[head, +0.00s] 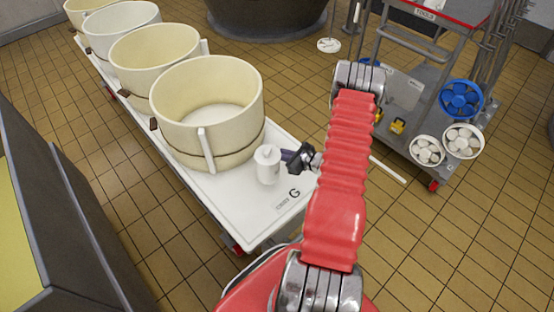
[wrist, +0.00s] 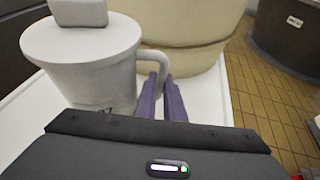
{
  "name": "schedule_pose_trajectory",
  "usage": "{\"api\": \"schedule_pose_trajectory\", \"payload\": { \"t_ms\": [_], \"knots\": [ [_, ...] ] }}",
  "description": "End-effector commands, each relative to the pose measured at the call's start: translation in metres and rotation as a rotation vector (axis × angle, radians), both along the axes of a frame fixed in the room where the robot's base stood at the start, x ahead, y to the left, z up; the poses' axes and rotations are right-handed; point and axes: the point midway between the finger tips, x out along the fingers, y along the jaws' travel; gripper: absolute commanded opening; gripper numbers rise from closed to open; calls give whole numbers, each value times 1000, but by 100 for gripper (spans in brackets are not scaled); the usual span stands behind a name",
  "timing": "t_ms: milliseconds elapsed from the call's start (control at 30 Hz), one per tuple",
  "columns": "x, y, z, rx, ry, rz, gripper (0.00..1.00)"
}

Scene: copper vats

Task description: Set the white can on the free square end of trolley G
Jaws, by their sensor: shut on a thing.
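The white can (head: 267,165) is upright at the near end of trolley G (head: 262,217), beside the nearest cream tub. In the wrist view the can (wrist: 82,65) fills the upper left, with a block-shaped top and a handle on its right. My gripper (head: 291,159) reaches it from the right. In the wrist view my purple fingers (wrist: 162,98) are shut on the can's handle. The can is over the bare white end of the trolley, which carries the letter G. I cannot tell whether its base touches the surface.
Several cream tubs (head: 207,112) stand in a row along the trolley. A dark vat (head: 265,18) is at the back. A grey cabinet (head: 60,190) is at the left. Tiled floor lies between.

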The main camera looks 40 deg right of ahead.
Motion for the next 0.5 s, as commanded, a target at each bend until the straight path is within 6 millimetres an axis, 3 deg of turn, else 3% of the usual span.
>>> {"api": "schedule_pose_trajectory", "payload": {
  "t_ms": [267,500],
  "knots": [
    [0,0,-3,1,0,0,0],
    [0,0,-28,1,0,-2,0]
  ]
}}
